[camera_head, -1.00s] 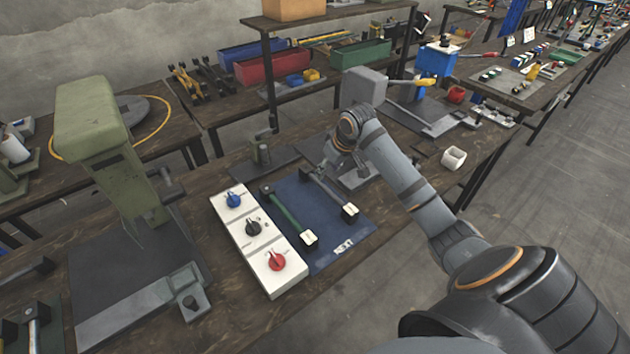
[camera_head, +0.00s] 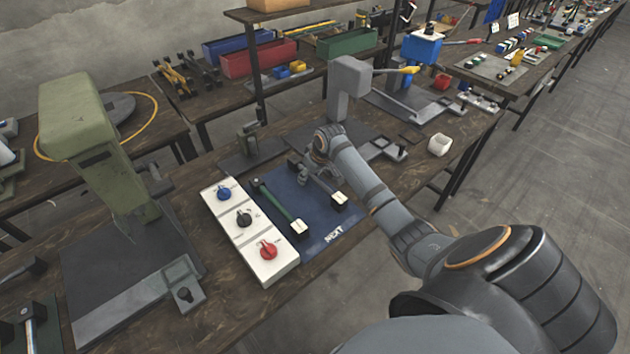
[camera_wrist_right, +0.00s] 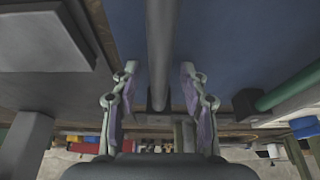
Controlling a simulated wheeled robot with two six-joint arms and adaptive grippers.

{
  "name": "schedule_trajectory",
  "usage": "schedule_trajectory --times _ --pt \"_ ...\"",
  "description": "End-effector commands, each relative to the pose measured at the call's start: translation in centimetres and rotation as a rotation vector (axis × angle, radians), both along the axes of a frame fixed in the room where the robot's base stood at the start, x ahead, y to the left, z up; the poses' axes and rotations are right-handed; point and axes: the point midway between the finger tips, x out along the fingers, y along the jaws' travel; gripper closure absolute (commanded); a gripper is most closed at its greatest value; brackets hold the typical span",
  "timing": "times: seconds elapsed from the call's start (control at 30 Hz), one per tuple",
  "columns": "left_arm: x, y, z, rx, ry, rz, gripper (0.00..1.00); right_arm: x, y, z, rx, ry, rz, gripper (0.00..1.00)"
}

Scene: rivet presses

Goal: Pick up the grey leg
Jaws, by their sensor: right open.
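The grey leg (camera_head: 324,187) lies on the right part of the blue mat (camera_head: 315,229) in the head view, with a pale block at its near end. My right gripper (camera_head: 304,178) is low over the leg's far part and hides some of it. In the right wrist view the grey leg (camera_wrist_right: 161,45) runs between the two open fingers of my right gripper (camera_wrist_right: 159,80), with gaps on both sides. A green leg (camera_head: 279,206) lies to its left on the mat. My left gripper is not in view.
A white panel with blue, black and red knobs (camera_head: 266,271) stands left of the mat. A green press (camera_head: 95,155) is farther left, and a grey press (camera_head: 347,80) stands behind my right arm. A white cup (camera_head: 439,145) is near the right table edge.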

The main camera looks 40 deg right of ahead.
Motion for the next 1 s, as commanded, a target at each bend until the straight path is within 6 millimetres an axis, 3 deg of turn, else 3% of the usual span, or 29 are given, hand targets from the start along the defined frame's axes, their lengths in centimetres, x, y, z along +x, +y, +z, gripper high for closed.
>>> schedule_trajectory --times 0.17,0.5,1.0 --pt "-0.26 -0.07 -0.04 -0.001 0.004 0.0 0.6 0.02 -0.03 0.02 -0.001 -0.001 0.0 0.57" --pt "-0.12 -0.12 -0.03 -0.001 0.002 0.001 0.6 -0.01 -0.04 0.03 -0.001 0.0 0.0 1.0" --pt "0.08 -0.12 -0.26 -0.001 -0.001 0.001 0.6 0.09 -0.08 0.99 -0.002 -0.004 -0.001 1.0"
